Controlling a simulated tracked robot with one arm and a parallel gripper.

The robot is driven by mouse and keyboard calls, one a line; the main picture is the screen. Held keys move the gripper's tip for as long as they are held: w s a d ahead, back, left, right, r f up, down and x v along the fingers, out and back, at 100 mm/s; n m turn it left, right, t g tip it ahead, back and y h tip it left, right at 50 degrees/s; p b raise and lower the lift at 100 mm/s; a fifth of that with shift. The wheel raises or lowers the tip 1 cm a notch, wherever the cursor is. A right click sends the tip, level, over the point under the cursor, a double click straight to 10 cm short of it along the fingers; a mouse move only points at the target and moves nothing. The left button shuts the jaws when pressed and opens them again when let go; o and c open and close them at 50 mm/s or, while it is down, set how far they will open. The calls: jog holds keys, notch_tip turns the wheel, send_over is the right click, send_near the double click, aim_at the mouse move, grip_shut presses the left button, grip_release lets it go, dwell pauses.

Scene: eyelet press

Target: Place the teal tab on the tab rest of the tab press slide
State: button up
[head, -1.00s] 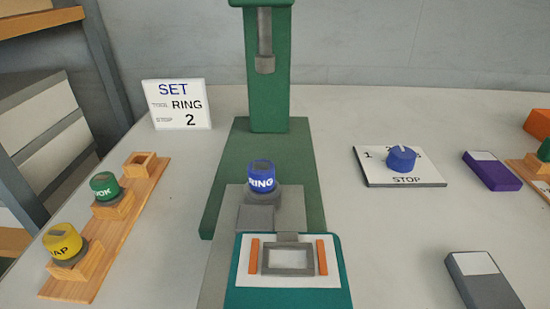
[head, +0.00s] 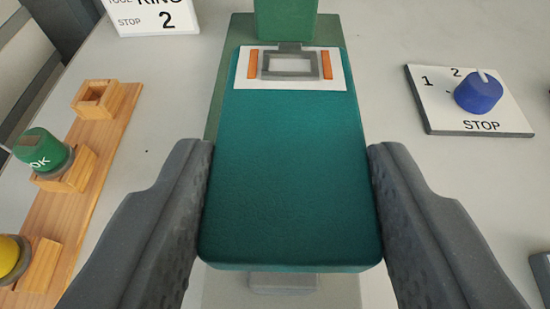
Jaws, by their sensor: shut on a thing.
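The teal tab (head: 290,170) is a large flat teal piece in the middle of the head view. A white panel at its far end bears a grey frame and two orange strips. My gripper (head: 289,155) is shut on the tab, with one dark finger along each side. The tab is over the green tab press (head: 300,20). A grey part of the press slide (head: 283,284) shows below the tab's near edge. The tab hides the tab rest. I cannot tell whether the tab touches the slide.
A wooden rack (head: 78,195) at left has an empty holder (head: 97,100), a green tool (head: 43,152) and a yellow tool (head: 10,262). A sign (head: 150,14) stands at top left. At right is a STOP plate (head: 445,112) with a blue knob (head: 478,92).

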aim_at(286, 235)
jog(key=shift+w+f, duration=0.2)
jog(key=shift+w, duration=0.2)
jog(key=shift+f+b, duration=0.55)
jog(key=shift+f, duration=1)
jog(key=shift+f, duration=0.15)
jog(key=o, duration=1)
